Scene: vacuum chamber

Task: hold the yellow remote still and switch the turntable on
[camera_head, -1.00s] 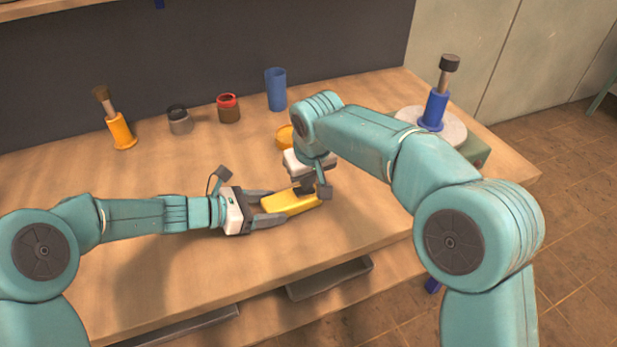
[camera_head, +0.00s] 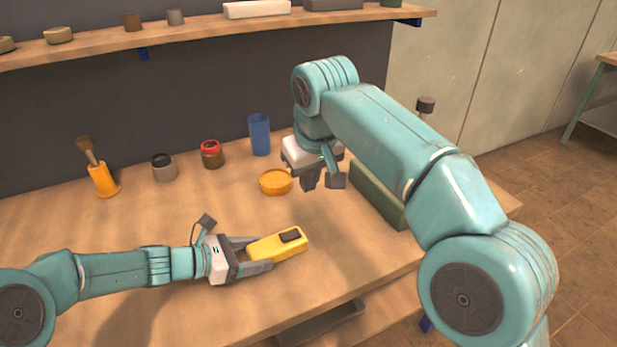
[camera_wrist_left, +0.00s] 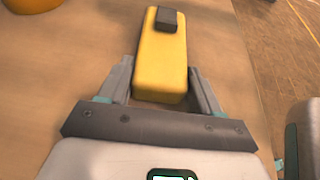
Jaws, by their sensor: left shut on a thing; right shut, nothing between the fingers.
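The yellow remote (camera_head: 268,246) lies low over the front of the bench, with a dark raised button (camera_head: 291,235) at its far end. My left gripper (camera_head: 261,253) is shut on the remote's near end, a finger on each side. The left wrist view also shows the remote (camera_wrist_left: 160,65) between the fingers, its button (camera_wrist_left: 167,19) uncovered. My right gripper (camera_head: 311,178) is shut and empty, pointing down, above and behind the remote and apart from it. The turntable's green base (camera_head: 377,194) shows partly behind my right arm; its disc is hidden. Only the dark top of a brush (camera_head: 425,105) shows there.
An orange holder with a brush (camera_head: 103,180), a grey jar (camera_head: 163,168), a red-rimmed jar (camera_head: 212,155) and a blue cup (camera_head: 260,136) stand along the back. A round orange dish (camera_head: 276,182) lies near my right gripper. A shelf (camera_head: 200,33) runs above.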

